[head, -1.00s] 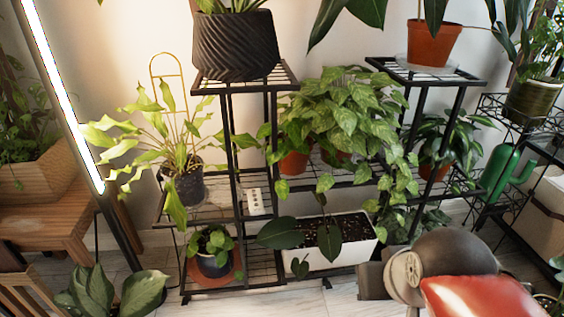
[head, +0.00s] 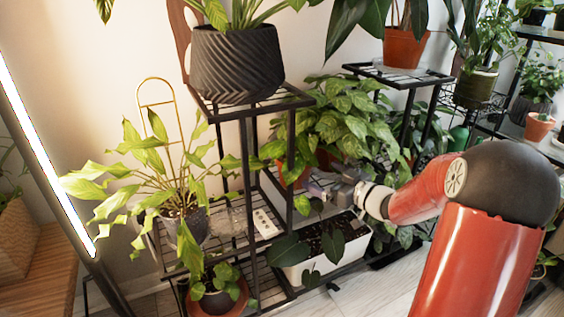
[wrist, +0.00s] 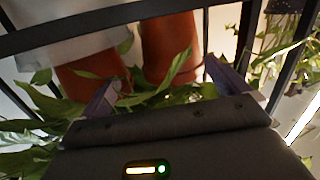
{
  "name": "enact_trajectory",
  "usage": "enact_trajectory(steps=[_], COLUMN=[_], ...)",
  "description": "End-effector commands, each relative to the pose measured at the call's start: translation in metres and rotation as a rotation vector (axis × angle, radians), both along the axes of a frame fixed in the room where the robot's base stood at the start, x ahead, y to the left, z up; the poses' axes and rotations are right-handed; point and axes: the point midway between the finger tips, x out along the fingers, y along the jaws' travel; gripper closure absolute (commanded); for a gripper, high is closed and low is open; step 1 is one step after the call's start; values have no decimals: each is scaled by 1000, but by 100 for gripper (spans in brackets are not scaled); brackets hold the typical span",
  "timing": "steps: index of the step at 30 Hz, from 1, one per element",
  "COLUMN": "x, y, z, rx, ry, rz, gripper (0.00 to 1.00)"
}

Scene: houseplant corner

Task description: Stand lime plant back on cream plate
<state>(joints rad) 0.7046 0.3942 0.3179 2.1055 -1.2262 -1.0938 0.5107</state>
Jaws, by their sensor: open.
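A yellow-green leafy plant, which looks like the lime plant (head: 183,222), stands in a dark pot on the left side of the shelf, with a gold hoop trellis behind it. A clear saucer-like dish (head: 229,221) shows beside its pot. I cannot pick out a cream plate with certainty. My gripper (head: 318,184) reaches into the middle of the stand, to the right of that plant and apart from it. In the wrist view my gripper (wrist: 165,88) is open, with leaves beyond the fingers and nothing clearly held.
Terracotta pots (wrist: 168,46) with trailing leaves are just beyond the fingers. A white trough planter (head: 345,250) lies below my gripper. Black shelf posts (head: 290,165) stand between it and the left plant. A small potted plant (head: 214,290) sits low left. Floor is free at lower right.

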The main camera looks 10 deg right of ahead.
Motion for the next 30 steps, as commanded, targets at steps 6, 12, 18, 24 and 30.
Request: enact_trajectory(steps=[6,12,18,24,30], x=[-3,14,35,50,50], y=[5,21,41,53,53], z=[-6,-6,-7,-5,-5], rx=[91,91,91,90,89], ry=[-28,-31,-30,-29,-28], rz=[100,102,102,98,97], gripper=[0,0,0,0,0])
